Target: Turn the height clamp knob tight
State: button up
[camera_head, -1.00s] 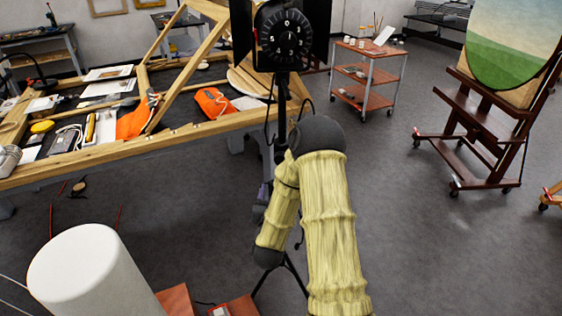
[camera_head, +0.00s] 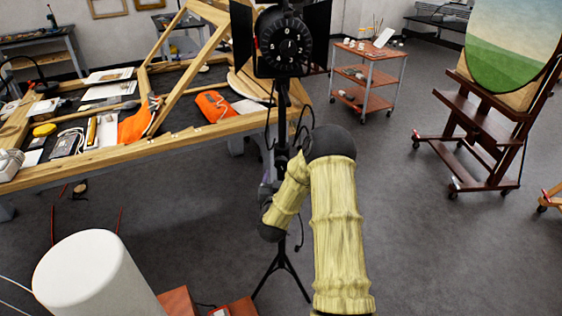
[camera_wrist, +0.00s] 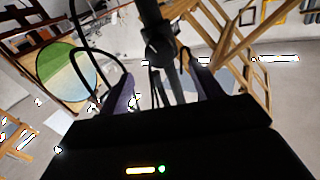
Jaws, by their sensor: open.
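A black lamp head with a round dial (camera_head: 284,42) sits on top of a black light stand (camera_head: 281,262), upright in front of me in the head view. In the wrist view the stand's pole (camera_wrist: 151,14) comes down from the top edge to a dark round clamp or knob (camera_wrist: 158,53). My gripper (camera_wrist: 163,74) is open, with one purple-grey finger on each side of the pole. The clamp shows between and just beyond the fingertips; I see no grip on it. In the head view my yellow-sleeved arm hides most of the gripper and the clamp.
A wooden worktable (camera_head: 120,160) with tools and papers is left of the stand. Dark cables (camera_wrist: 82,45) loop beside the pole in the wrist view. A shelf trolley (camera_head: 368,75) and an easel (camera_head: 480,120) stand at the right. Grey floor there is clear.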

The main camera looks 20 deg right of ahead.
aim_at(281, 165)
jog(key=p+x, duration=0.1)
jog(key=x, duration=0.7)
jog(key=shift+w+d, duration=0.1)
jog(key=shift+w, duration=0.1)
jog(key=c, duration=1)
